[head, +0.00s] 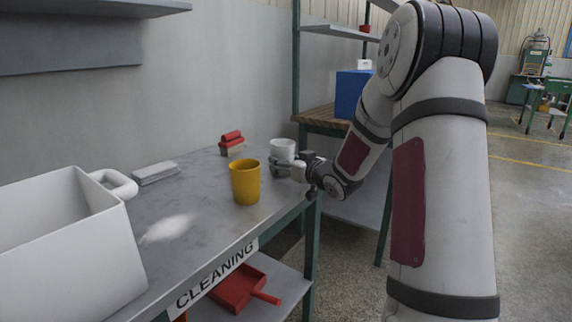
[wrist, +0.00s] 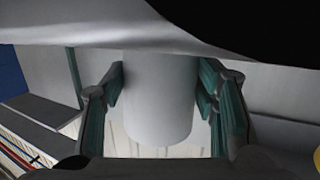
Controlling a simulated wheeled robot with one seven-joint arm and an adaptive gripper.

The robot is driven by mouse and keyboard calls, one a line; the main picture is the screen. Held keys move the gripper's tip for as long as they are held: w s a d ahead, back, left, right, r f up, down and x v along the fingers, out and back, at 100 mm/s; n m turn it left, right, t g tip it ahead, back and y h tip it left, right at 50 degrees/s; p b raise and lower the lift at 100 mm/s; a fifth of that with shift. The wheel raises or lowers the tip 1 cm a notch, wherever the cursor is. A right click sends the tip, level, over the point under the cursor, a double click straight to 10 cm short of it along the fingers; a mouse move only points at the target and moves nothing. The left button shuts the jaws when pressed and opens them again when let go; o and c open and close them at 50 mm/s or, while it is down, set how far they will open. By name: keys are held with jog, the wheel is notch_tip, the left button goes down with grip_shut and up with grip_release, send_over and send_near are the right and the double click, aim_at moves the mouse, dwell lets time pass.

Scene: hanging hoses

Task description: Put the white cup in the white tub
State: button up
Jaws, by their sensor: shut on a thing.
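The white cup (head: 283,149) is at the far right end of the grey table. My gripper (head: 284,168) reaches it from the right and is shut on it, low on its side. In the wrist view the cup (wrist: 159,105) fills the space between the two green-padded fingers of my gripper (wrist: 160,88). I cannot tell whether the cup's base touches the table. The white tub (head: 62,245), a large open box with a loop handle, stands at the near left of the table. Its floor is hidden.
A yellow cup (head: 245,182) stands between the white cup and the tub. A red-topped brush (head: 232,143), a grey-white block (head: 156,173) and a white tuft (head: 168,228) are on the table (head: 205,205). A blue box (head: 350,92) sits on a shelf behind.

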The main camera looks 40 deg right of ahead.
jog(key=shift+f, duration=0.1)
jog(key=o, duration=1.3)
jog(key=s+r+p, duration=0.2)
jog(key=s+p, duration=0.1)
jog(key=s, duration=1)
jog(key=shift+s+a+r+p, duration=0.15)
jog(key=shift+s+a+p, duration=0.1)
jog(key=shift+a+p, duration=0.1)
